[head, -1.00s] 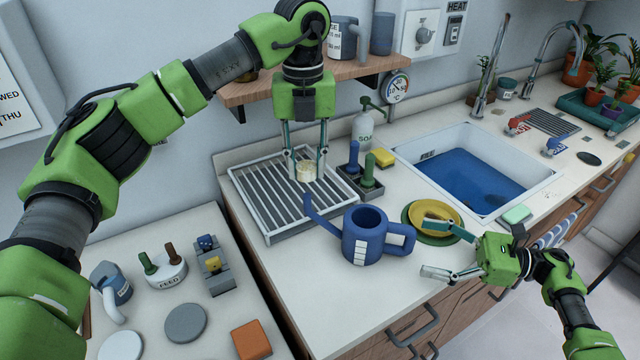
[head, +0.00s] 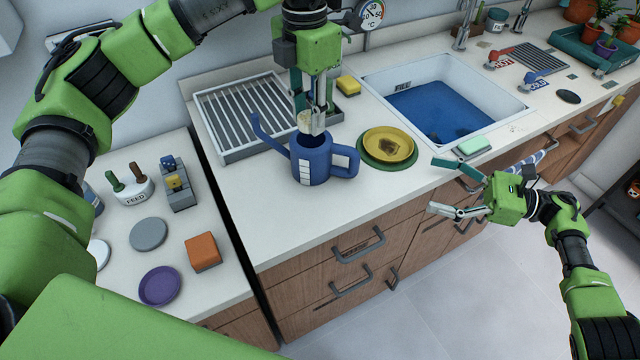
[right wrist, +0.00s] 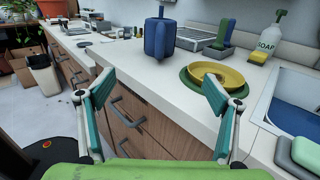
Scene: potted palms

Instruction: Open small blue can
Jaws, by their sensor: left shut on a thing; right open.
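A blue can (head: 319,166) with a long spout, a side handle and white label squares stands upright on the counter. My left gripper (head: 311,122) points down at its open top, shut on a small cream round piece (head: 303,121). I cannot tell whether the piece touches the rim. The blue can also shows in the right wrist view (right wrist: 160,38). My right gripper (head: 438,186) is open and empty, beyond the counter's front edge; its spread fingers also show in the right wrist view (right wrist: 158,92). A smaller blue can (head: 93,199) on the left table is mostly hidden by my left arm.
A drying rack (head: 222,152) lies behind the blue can. A yellow dish (head: 372,147) on a green plate (head: 404,165) stands right of it, then the water-filled sink (head: 395,70). The left table holds discs and an orange block (head: 202,252). The counter front is clear.

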